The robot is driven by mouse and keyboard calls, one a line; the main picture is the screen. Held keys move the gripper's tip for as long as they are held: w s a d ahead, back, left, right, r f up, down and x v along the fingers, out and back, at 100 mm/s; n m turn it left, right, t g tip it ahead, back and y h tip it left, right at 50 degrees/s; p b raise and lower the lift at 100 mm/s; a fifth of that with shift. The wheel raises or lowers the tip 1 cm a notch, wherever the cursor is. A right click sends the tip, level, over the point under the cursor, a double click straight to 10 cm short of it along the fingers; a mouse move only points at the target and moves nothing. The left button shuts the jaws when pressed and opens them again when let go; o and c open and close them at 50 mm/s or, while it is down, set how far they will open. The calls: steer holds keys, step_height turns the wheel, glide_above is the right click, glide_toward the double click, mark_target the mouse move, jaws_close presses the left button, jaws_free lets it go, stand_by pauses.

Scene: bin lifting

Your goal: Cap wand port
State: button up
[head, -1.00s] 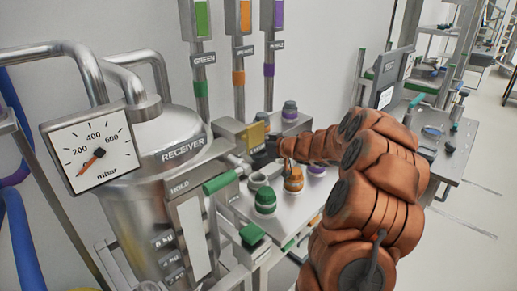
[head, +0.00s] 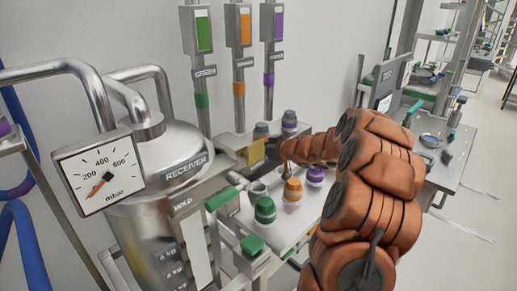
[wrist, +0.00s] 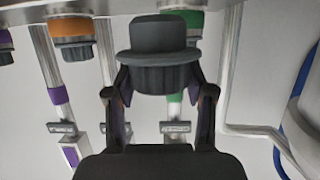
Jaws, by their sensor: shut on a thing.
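My gripper (wrist: 160,100) is shut on a dark grey cap (wrist: 158,60) with a wide flange and a ribbed body. In the head view my gripper (head: 273,150) is small and dark beside a yellow block (head: 256,153), and the held cap cannot be made out. A green-banded fitting (wrist: 185,20) is partly hidden behind the cap in the wrist view. An orange-banded fitting (wrist: 72,30) with a dark ribbed end is left of it. In the head view, a grey-topped fitting with a purple band (head: 289,123) stands at the back.
Green (head: 265,211), orange (head: 293,190) and purple (head: 315,176) knobbed pieces stand on the bench in front of my gripper. A steel receiver (head: 165,160) with a pressure gauge (head: 97,172) fills the left. Colour-labelled pipes rise along the wall.

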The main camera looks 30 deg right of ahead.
steer(key=shift+r+p, duration=1.1)
steer(key=shift+r, duration=0.05)
